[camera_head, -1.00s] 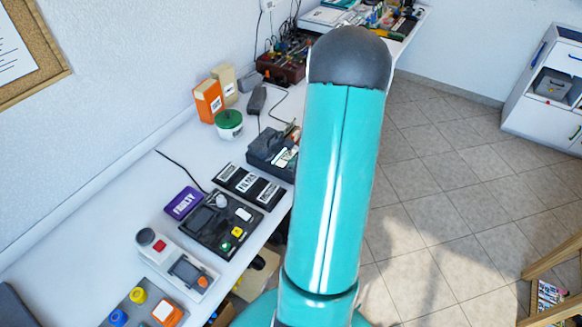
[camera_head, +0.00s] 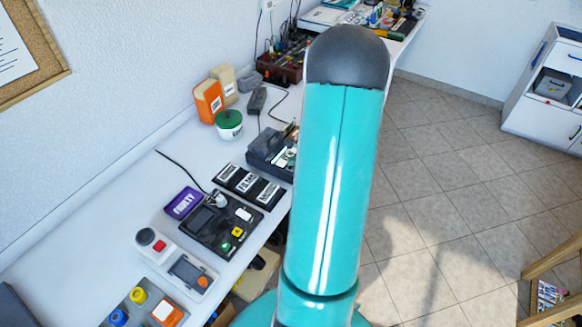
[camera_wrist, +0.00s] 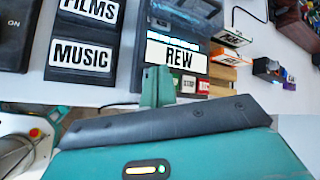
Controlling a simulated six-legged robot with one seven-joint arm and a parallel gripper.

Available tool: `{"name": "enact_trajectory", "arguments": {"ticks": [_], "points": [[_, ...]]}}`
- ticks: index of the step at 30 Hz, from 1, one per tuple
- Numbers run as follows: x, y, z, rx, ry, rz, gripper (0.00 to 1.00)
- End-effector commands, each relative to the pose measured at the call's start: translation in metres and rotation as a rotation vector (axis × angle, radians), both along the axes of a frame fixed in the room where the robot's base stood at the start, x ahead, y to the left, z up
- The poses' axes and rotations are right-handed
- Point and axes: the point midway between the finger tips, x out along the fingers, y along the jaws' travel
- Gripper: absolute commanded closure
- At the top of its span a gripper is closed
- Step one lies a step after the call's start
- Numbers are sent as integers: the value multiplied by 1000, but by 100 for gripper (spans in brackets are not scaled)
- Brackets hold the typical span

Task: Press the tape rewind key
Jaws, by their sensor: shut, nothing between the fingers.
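The dark tape machine (camera_head: 263,152) stands on the white bench in the head view, partly hidden by my arm. In the wrist view a large white REW label (camera_wrist: 178,55) marks it, and a row of small labelled keys (camera_wrist: 189,81), one reading STOP, lies just to the right of my gripper. My gripper (camera_wrist: 157,72) shows as shut teal fingers with nothing between them, just below the REW label at its left part. The rewind key under the fingertips is hidden, and I cannot tell whether they touch it. My gripper is hidden in the head view.
Black cases labelled FILMS and MUSIC (camera_wrist: 81,54) sit left of my gripper. In the head view a black control panel (camera_head: 208,233), a purple FAULTY box (camera_head: 183,203), a green-lidded tub (camera_head: 229,124) and an orange box (camera_head: 209,101) stand on the bench.

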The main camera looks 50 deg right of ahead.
Motion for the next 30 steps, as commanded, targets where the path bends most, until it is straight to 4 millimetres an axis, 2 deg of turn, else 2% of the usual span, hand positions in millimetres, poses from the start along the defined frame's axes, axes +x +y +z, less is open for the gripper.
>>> {"name": "enact_trajectory", "arguments": {"ticks": [14,30], "points": [[0,0,8,-1,0,0,100],[0,0,53,-2,-1,0,100]]}}
